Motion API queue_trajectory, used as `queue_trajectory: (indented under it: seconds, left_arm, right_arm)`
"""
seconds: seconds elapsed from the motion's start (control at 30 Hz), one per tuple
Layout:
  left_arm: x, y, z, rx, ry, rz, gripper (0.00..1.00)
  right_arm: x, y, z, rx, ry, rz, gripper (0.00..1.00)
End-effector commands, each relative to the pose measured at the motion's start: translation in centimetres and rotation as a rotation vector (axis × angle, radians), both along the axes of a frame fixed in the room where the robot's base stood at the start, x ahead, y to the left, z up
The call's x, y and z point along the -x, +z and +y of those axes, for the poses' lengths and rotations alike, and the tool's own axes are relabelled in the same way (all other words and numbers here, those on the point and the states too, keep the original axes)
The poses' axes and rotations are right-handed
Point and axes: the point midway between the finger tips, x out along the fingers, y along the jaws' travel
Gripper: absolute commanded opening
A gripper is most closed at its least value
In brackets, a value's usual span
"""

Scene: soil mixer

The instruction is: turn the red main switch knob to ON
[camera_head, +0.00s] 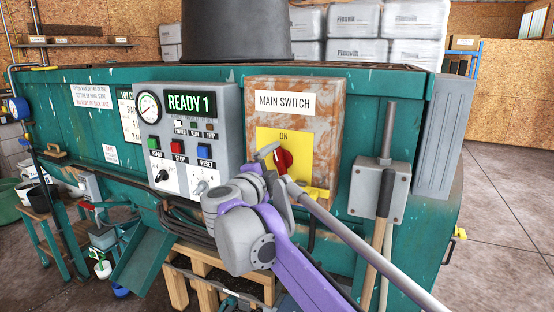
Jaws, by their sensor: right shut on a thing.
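The red main switch knob (284,161) sits on a yellow plate (302,142) marked ON, on a rusty box (334,118) labelled MAIN SWITCH. My right gripper (278,160) is at the knob and shut on it. The gripper and wrist hide the knob's left and lower parts and the lower left of the plate. I cannot tell the knob's exact angle. My left gripper is not in view.
A grey control panel (224,127) with a READY 1 display, a gauge and coloured buttons is left of the switch box. Floor is clear at right.

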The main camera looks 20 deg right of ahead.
Motion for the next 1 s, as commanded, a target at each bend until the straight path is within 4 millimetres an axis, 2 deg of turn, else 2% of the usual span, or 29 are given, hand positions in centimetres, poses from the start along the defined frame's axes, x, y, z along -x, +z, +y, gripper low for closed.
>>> queue_trajectory:
  seconds: [0.4,1.0]
  left_arm:
    - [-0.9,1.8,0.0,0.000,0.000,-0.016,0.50]
    - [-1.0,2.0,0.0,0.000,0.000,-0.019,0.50]
  right_arm:
    - [0.0,0.1,0.0,-0.158,0.000,-0.179,0.38]
    - [0.0,0.0,0.0,-0.195,0.000,-0.219,0.38]
